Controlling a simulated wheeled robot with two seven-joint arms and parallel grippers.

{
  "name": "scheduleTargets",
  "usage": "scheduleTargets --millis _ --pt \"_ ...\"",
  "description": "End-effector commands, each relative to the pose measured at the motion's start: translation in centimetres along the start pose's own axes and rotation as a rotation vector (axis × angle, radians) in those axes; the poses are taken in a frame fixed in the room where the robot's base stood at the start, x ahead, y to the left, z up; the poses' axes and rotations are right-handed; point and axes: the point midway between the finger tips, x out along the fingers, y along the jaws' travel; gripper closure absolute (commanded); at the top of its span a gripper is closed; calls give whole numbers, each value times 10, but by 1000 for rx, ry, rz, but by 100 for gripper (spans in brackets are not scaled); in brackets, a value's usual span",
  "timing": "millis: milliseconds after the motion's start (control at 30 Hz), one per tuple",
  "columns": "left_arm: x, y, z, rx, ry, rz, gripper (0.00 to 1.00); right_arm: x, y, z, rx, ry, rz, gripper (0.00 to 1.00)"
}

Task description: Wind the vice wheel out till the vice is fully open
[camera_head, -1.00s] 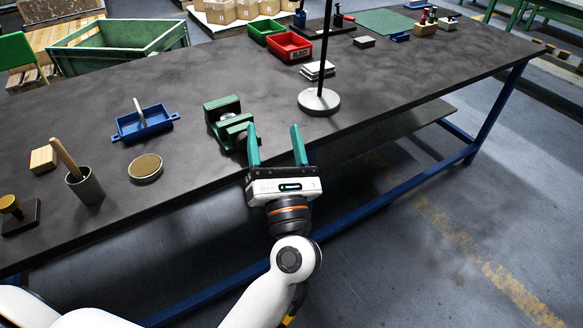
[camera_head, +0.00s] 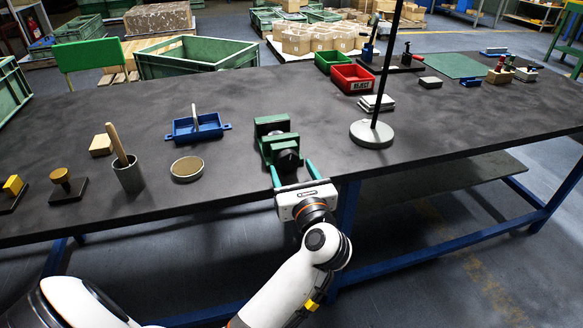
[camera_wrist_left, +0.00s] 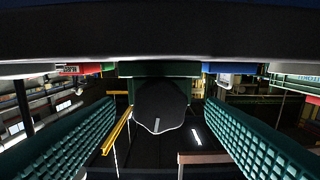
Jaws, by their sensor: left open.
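The green vice (camera_head: 272,126) stands near the front edge of the dark workbench (camera_head: 330,165). Its dark round wheel (camera_head: 288,159) faces me at the front. My left gripper (camera_head: 291,166) is open, with one green finger on each side of the wheel. In the left wrist view the wheel (camera_wrist_left: 160,104) shows as a dark round shape between the two ribbed fingers, with visible gaps on both sides. My right gripper is not in view.
A lamp-like stand (camera_head: 372,134) rises right of the vice. A round tin (camera_head: 187,169), a blue tray (camera_head: 197,128) and a grey cup (camera_head: 129,175) stand to the left. Red (camera_head: 353,78) and green (camera_head: 333,62) bins are behind. The bench's right front is clear.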

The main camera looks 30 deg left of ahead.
Motion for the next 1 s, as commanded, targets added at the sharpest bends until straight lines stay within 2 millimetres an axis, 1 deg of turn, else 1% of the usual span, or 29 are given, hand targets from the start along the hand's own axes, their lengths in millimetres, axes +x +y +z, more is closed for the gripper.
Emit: scheduleTargets --millis 33,200,467,500,567,700,767,867,900,1000 --pt "7 0 0 1 2 -1 36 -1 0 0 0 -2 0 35" --pt "17 0 0 0 0 1 36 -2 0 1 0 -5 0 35" --pt "18 0 0 -1 0 1 36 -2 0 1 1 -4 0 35" --pt "18 0 0 -1 0 0 39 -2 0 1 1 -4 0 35" --pt "18 0 0 -1 0 1 49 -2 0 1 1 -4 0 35" --pt "18 0 0 -1 0 1 72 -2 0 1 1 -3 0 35" --pt "18 0 0 -1 0 0 80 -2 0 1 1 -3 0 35" --pt "17 0 1 -11 -1 1 80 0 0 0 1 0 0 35" --pt "17 0 2 -25 -1 1 80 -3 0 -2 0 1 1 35" --pt "17 1 2 -72 -2 1 80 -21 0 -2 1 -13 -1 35"
